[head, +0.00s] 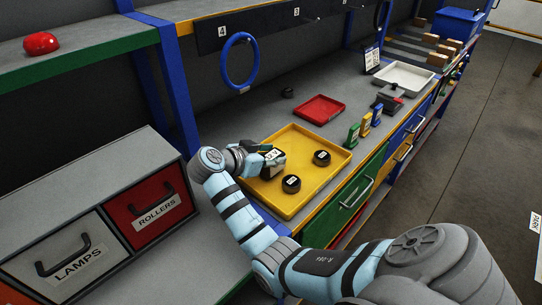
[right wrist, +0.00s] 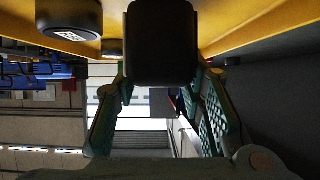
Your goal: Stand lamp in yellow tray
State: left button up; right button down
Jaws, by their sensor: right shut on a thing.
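The yellow tray (head: 315,189) lies on the grey bench in the middle of the head view. My right gripper (head: 250,158) is over its left part and is shut on a dark, blocky thing with a white label, which I take for the lamp (head: 271,168). In the right wrist view the lamp (right wrist: 162,42) is a black body between the two fingers (right wrist: 160,95), against the tray (right wrist: 225,25). I cannot tell whether it touches the tray floor. My gripper hides part of it. My left gripper is not in view.
Two labelled black discs, one nearer (head: 291,184) and one farther (head: 321,158), lie in the tray beside the lamp. A blue ring (head: 226,65) hangs behind.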

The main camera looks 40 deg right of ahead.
jog(key=shift+f, duration=0.1)
jog(key=c, duration=1.1)
grip_release()
jog(key=shift+o, duration=0.2)
jog(key=v, duration=0.7)
jog(key=shift+a+r, duration=0.25)
jog(key=shift+a, duration=0.05)
jog(key=shift+d, duration=0.15)
